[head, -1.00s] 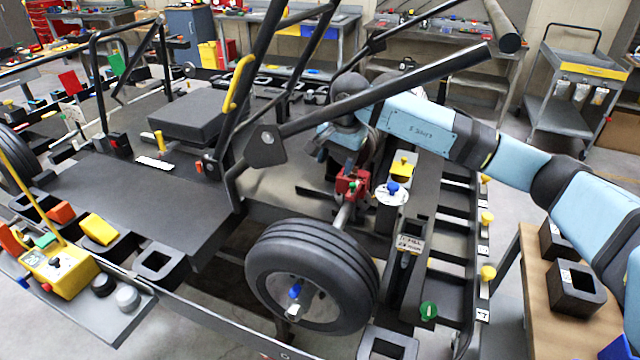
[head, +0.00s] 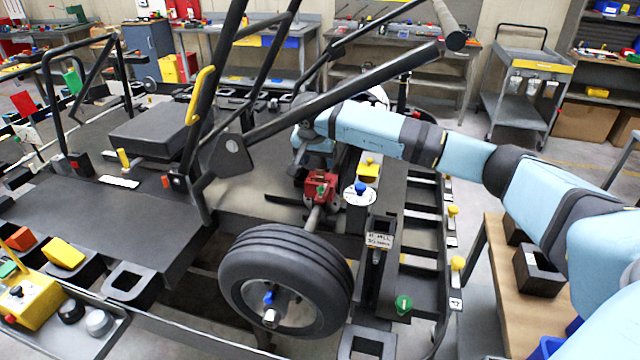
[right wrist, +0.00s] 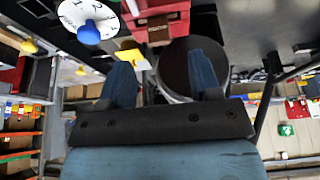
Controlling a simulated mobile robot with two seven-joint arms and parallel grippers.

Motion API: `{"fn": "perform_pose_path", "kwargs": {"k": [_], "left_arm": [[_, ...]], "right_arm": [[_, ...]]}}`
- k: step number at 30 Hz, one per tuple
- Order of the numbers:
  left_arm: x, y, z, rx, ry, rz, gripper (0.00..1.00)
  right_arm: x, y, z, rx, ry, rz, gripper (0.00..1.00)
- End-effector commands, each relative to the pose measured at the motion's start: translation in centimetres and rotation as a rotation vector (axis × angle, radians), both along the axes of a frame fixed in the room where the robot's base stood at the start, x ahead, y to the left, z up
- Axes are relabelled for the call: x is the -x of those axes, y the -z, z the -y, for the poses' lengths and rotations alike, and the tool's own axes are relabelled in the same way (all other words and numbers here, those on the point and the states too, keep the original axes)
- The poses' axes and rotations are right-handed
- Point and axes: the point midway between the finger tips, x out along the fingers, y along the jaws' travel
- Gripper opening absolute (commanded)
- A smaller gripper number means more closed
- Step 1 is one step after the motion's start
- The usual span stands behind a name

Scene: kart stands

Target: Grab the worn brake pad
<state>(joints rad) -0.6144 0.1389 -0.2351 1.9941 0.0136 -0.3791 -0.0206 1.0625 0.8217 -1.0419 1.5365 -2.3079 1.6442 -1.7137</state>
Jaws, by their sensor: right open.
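A red brake caliper (head: 322,187) sits on the axle behind the front wheel (head: 285,280) of the kart. It also shows at the top of the right wrist view (right wrist: 160,20), with a small dark-and-tan part in its middle. I cannot make out the worn brake pad for certain. My right gripper (right wrist: 160,62) is open, its two blue fingers apart, with the caliper beyond the fingertips. A dark round part (right wrist: 192,70) shows behind the right finger. My left gripper is out of view.
A white dial with a blue knob (head: 361,192) and a yellow block (head: 368,170) stand right of the caliper. Black frame bars (head: 340,95) slant over the work area. A wooden-topped bench (head: 495,260) stands at right, with grey floor beyond.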

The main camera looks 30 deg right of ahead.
Motion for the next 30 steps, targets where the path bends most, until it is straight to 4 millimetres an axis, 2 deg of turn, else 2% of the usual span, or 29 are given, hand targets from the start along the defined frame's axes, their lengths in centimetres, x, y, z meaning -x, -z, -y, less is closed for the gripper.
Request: {"fn": "perform_pose_path", "kwargs": {"k": [4, 10, 18, 20, 25, 26, 30], "left_arm": [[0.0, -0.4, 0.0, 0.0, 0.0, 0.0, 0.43], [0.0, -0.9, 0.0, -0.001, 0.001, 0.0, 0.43], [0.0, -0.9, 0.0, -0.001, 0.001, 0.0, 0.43], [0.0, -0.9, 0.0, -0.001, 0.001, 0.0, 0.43], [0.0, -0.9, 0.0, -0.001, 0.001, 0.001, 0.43], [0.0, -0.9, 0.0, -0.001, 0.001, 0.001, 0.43], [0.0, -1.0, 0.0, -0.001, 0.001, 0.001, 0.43]], "right_arm": [[-0.2, 1.2, 0.3, 0.0, 0.002, -0.002, 0.57], [-0.9, 4.1, 1.1, -0.002, 0.0, -0.003, 0.57], [-1.1, 4.8, 1.4, -0.001, 0.0, 0.001, 0.57], [-1.1, 4.8, 1.4, 0.0, 0.0, 0.0, 0.46], [-1.1, 4.8, 1.4, 0.0, 0.0, 0.0, 0.07], [-1.1, 4.8, 1.4, 0.0, 0.0, 0.0, 0.02], [-1.1, 4.7, 1.4, -0.001, 0.0, 0.001, 0.02]]}}
